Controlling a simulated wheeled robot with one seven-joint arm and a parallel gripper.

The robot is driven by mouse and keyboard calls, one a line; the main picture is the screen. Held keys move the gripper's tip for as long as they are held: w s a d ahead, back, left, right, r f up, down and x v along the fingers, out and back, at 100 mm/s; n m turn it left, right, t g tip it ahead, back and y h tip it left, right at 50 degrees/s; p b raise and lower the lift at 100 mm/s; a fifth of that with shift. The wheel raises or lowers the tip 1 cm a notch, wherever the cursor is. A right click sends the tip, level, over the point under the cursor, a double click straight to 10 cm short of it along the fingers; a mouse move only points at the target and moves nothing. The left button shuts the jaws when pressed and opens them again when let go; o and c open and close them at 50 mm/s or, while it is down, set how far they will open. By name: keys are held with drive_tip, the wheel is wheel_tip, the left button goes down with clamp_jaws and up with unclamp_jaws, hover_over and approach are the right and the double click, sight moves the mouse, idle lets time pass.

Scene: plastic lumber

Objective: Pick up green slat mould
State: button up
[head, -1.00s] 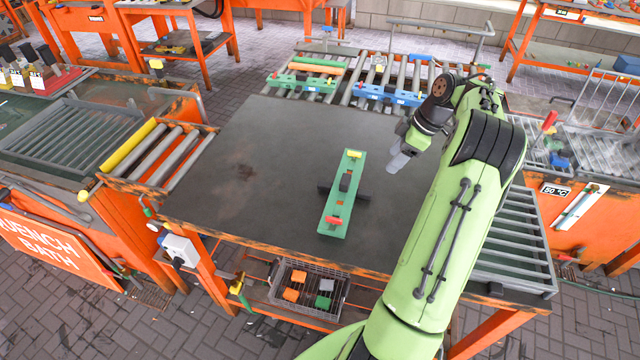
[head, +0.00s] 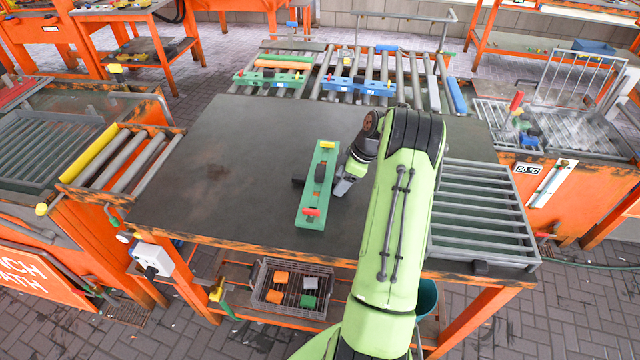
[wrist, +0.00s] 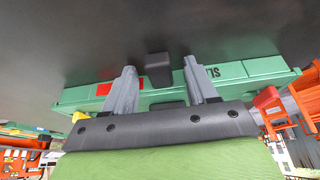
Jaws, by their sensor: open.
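The green slat mould (head: 324,172) is a long flat green bar lying on the dark tabletop, with a yellow piece near its far end, a red piece near its near end and a dark block at its middle. My gripper (head: 343,187) is just right of the mould's middle in the head view, partly hidden by my arm. In the wrist view, my gripper (wrist: 165,85) has its two grey fingers apart, with the green slat mould (wrist: 240,72) running across behind them and its dark block between the fingertips. The fingers hold nothing; I cannot tell whether they touch the mould.
The dark table (head: 215,190) is clear left of the mould. A roller rack with green and blue moulds (head: 358,86) stands at the back. A grey slatted rack (head: 482,215) is at the right. A wire basket (head: 290,288) with several small blocks sits below.

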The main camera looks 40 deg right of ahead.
drive_tip(key=shift+c, duration=0.4)
clamp_jaws()
drive_tip(key=shift+r, duration=0.15)
idle(0.8)
